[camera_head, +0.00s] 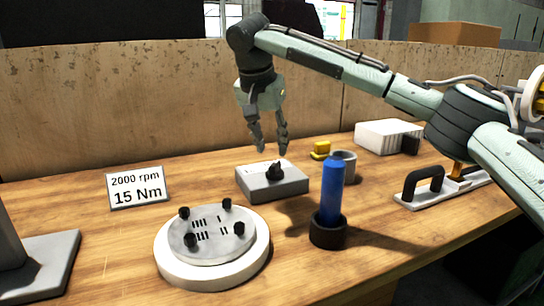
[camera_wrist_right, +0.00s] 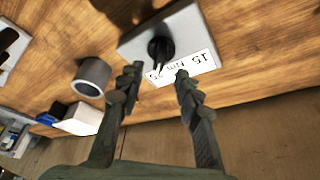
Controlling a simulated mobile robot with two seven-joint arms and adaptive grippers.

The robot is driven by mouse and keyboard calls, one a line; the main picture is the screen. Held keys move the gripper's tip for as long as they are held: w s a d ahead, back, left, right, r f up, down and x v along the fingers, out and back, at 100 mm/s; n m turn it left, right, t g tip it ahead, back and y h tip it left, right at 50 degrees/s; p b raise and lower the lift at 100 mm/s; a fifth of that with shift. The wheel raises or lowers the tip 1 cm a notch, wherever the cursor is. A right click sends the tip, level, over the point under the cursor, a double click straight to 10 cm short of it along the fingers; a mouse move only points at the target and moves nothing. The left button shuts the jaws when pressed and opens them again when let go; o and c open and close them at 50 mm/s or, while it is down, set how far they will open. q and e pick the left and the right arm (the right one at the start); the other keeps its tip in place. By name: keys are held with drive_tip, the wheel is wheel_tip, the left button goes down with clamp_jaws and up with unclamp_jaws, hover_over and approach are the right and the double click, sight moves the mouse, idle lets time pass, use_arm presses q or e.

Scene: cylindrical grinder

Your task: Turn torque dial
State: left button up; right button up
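The torque dial is a black knob (camera_head: 273,170) on top of a grey box (camera_head: 292,186) in the middle of the table. In the right wrist view the knob (camera_wrist_right: 160,48) stands on the grey box, with a white label (camera_wrist_right: 192,66) reading "15 Nm" on the side nearer the fingers. My right gripper (camera_head: 270,149) points down above the knob, apart from it. Its two fingers are spread with nothing between them, and in the right wrist view the gripper (camera_wrist_right: 157,75) shows the knob just beyond its fingertips. My left gripper is not in view.
A sign (camera_head: 138,188) reads "2000 rpm 15 Nm". A round plate with black knobs (camera_head: 212,245) stands in front, a blue cylinder in a black holder (camera_head: 332,190) to the right. A grey cup (camera_head: 343,166) and yellow block (camera_head: 320,149) are behind. A wooden panel (camera_head: 130,105) closes the back.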

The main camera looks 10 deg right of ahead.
sight(275, 163)
drive_tip(key=x, duration=0.4)
drive_tip(key=shift+f, duration=0.1)
drive_tip(key=shift+w+d+f, duration=0.15)
drive_tip(key=shift+w+f, duration=0.05)
drive_tip(key=shift+f, duration=0.45)
drive_tip(key=c, duration=0.4)
clamp_jaws()
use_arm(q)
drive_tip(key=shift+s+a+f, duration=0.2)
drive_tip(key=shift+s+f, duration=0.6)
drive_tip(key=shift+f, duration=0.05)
